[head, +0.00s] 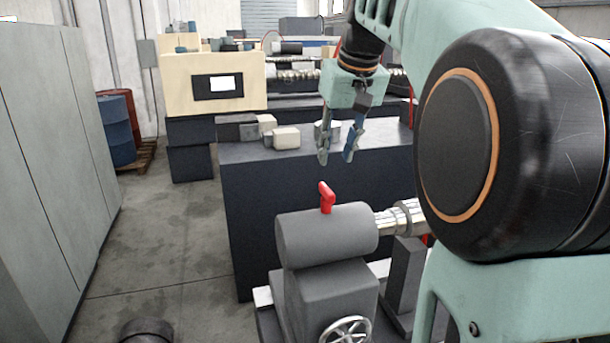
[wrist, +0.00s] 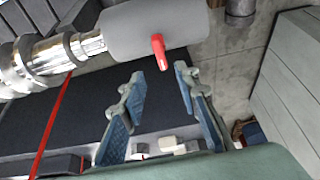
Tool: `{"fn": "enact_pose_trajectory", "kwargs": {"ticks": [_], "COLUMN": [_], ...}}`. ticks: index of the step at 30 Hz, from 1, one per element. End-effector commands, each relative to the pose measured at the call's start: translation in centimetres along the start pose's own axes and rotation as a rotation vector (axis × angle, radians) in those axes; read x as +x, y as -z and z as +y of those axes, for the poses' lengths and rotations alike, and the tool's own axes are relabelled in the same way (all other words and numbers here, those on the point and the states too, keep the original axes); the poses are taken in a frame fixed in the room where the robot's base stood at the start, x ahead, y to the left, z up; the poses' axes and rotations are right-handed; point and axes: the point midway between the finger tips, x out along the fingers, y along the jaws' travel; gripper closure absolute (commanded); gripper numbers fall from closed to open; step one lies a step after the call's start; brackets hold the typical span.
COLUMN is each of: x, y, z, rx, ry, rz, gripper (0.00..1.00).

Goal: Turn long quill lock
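The quill lock is a small red lever (head: 326,197) standing up from the top of a grey cylindrical tailstock barrel (head: 325,233). In the wrist view the red lever (wrist: 159,52) projects from the grey barrel (wrist: 150,22) near the gap between my fingertips. My gripper (head: 337,160) points down above the lever in the head view, with its two blue-padded fingers apart and nothing between them. It also shows in the wrist view (wrist: 158,75). The fingers do not appear to touch the lever. A shiny quill (head: 392,221) extends from the barrel's right end.
A handwheel (head: 346,330) sits on the tailstock's front. A dark bench (head: 270,190) with several pale blocks (head: 286,138) stands behind. A grey cabinet (head: 55,170) is at the left, and blue and red drums (head: 116,130) stand farther back. The floor between is mostly clear.

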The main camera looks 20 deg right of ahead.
Motion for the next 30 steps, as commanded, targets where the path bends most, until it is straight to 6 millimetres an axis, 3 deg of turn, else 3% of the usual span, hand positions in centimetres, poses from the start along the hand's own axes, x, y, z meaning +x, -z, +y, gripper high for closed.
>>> {"fn": "enact_pose_trajectory", "kwargs": {"ticks": [15, 21, 30], "x": [8.7, 10.2, 10.4], "y": [0.0, 0.1, 0.1], "z": [0.0, 0.0, 0.0], "rx": [0.003, 0.004, 0.004], "ry": [0.002, 0.001, 0.001], "rz": [-0.001, 0.002, 0.003], "gripper": [0.71, 0.71, 0.72]}}
